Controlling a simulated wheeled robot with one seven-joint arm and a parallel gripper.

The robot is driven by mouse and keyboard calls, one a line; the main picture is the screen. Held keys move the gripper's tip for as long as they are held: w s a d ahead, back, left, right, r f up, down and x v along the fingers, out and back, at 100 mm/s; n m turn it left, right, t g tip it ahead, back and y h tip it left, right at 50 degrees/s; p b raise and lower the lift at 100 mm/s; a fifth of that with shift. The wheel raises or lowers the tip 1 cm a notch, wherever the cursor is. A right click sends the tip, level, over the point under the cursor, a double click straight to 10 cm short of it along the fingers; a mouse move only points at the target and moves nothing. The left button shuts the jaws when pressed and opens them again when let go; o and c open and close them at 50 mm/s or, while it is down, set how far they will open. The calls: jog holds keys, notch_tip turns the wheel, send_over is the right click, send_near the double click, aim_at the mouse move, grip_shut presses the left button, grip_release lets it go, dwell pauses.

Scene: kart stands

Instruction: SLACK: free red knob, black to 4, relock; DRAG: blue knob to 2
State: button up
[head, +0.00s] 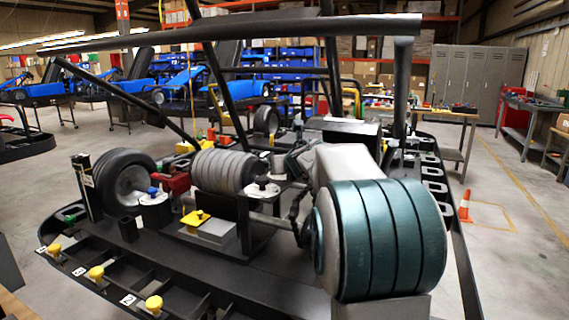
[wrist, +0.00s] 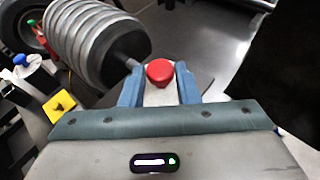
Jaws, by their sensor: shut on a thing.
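The red knob (wrist: 160,72) shows in the wrist view between the two blue-grey fingers of my gripper (wrist: 159,84), which is shut on it. A pale surface lies just below the knob. In the head view I cannot make out the red knob; my arm and gripper crowd that spot. The black knob (head: 262,181) stands on a white dial in the head view, beside the ribbed grey cylinder. The blue knob (head: 153,191) stands on another white dial further left; it also shows at the wrist view's left edge (wrist: 20,60). Dial numbers are too small to read.
A ribbed cylinder (head: 222,170) and a tyre (head: 122,180) stand on the kart. A yellow piece (head: 196,218) sits between the dials. Several yellow knobs (head: 96,272) line the front rail. Black frame tubes (head: 235,31) cross above. An orange cone (head: 465,206) stands right.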

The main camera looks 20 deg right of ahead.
jog(key=shift+w+a+r+m+g+h+p, duration=0.15)
jog(key=shift+m+h+p, duration=0.65)
jog(key=shift+p, duration=0.8)
jog(key=shift+s+a+r+m+g+h+p, duration=0.2)
jog(key=shift+m+h+p, duration=0.4)
jog(key=shift+h+p, duration=0.7)
jog(key=shift+w+a+m+p, duration=0.15)
jog(key=shift+m+p, duration=0.25)
jog(key=shift+p, duration=0.65)
jog(key=shift+f+m+g+h+p, duration=0.15)
jog(key=shift+m+g+h+p, duration=0.15)
jog(key=shift+h, duration=0.2)
jog(key=shift+f, duration=0.1)
jog(key=o, duration=0.9)
jog(key=shift+o, duration=0.2)
jog(key=p+v, duration=0.1)
jog(key=v, duration=1.2)
jog(key=shift+s, duration=0.35)
